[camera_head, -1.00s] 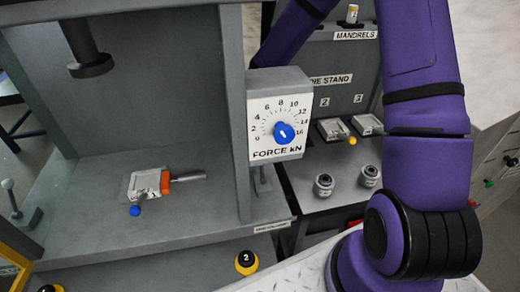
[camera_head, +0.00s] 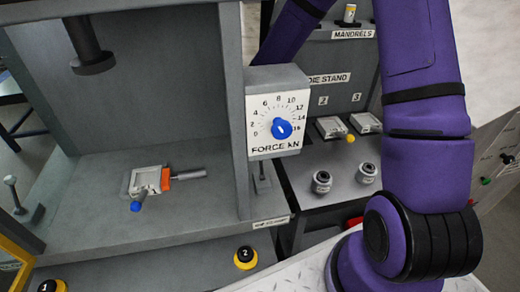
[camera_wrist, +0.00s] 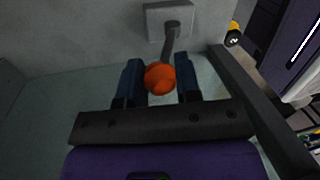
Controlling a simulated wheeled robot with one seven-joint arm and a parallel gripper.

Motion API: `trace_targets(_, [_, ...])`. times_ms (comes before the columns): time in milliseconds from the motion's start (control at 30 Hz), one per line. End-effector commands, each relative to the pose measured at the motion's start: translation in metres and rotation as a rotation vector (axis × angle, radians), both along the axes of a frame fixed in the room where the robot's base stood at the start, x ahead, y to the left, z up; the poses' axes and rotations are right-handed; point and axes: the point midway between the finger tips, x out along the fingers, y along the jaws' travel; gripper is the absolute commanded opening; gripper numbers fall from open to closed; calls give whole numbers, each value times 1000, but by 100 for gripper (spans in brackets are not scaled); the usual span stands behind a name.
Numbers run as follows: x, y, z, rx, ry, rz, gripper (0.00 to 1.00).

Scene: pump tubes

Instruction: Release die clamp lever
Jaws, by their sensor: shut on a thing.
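In the wrist view, a grey lever (camera_wrist: 171,40) with a round orange knob (camera_wrist: 160,79) rises from a pale square base plate. My gripper (camera_wrist: 160,84) has one dark blue finger on each side of the knob and is shut on it. In the head view, my gripper and this lever are hidden; my purple arm passes behind the force dial box. A grey die (camera_head: 146,180) with an orange block (camera_head: 166,179), a grey handle (camera_head: 190,173) and a blue knob (camera_head: 136,206) sits on the press bed.
The force dial (camera_head: 281,128) hangs on the press's right post. A dark ram (camera_head: 93,60) is above the bed. The die stand (camera_head: 345,180) at right holds dies and two metal cylinders. Black-and-yellow buttons (camera_head: 246,257) line the front.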

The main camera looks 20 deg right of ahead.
Motion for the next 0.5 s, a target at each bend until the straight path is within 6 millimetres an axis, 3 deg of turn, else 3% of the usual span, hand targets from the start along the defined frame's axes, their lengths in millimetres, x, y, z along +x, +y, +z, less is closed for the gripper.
trace_targets(367, [2, 0, 2, -6, -36, 0, 0])
trace_targets(400, [2, 0, 2, -6, -36, 0, 35])
trace_targets(500, [2, 0, 2, -6, -36, 0, 56])
